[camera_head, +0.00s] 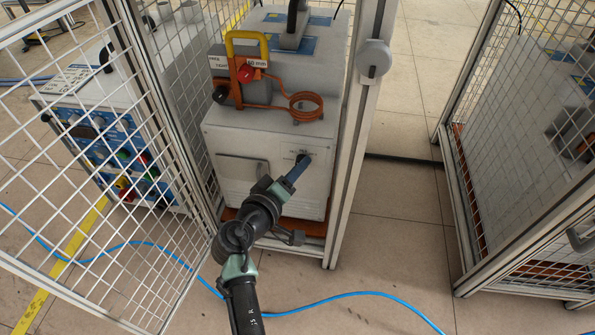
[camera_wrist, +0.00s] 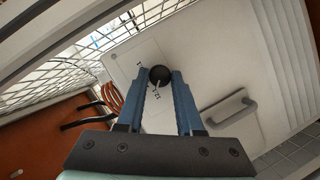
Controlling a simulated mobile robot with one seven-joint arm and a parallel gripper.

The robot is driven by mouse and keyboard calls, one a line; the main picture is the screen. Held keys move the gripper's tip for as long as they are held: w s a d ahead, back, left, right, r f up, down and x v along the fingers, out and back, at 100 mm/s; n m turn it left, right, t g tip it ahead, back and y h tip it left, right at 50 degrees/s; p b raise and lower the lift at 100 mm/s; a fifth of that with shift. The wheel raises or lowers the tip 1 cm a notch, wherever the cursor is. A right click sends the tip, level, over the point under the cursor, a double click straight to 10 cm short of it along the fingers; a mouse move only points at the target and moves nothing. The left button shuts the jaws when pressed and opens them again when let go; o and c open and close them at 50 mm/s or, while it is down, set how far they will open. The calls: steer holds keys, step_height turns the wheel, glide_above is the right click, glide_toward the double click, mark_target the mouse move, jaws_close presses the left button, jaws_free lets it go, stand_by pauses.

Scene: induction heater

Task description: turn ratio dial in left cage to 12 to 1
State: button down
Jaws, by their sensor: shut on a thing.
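The ratio dial is a round black knob (camera_wrist: 160,75) on the white front panel of the heater box (camera_head: 230,140) in the left cage. A white pointer mark on it points towards the printed numbers below it in the wrist view; the numbers are too small to read surely. My gripper (camera_wrist: 160,80) has its two blue fingers on either side of the knob, shut on it. In the head view my gripper (camera_head: 301,163) reaches the panel's upper right, and its fingers largely hide the dial.
An orange copper coil (camera_head: 305,107) and a yellow-handled unit (camera_head: 247,62) sit on top of the box. A grey handle (camera_wrist: 226,108) is on the same panel. The cage post (camera_head: 360,130) stands close right; the mesh door (camera_head: 90,190) stands open left. A blue cable (camera_head: 350,294) lies on the floor.

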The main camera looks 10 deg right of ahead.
stand_by(0.4)
steer(key=c, duration=0.5)
jaws_free()
steer(key=shift+c, duration=0.2)
steer(key=p+v, duration=0.6)
steer(key=v, duration=0.7)
steer(key=shift+f, duration=0.1)
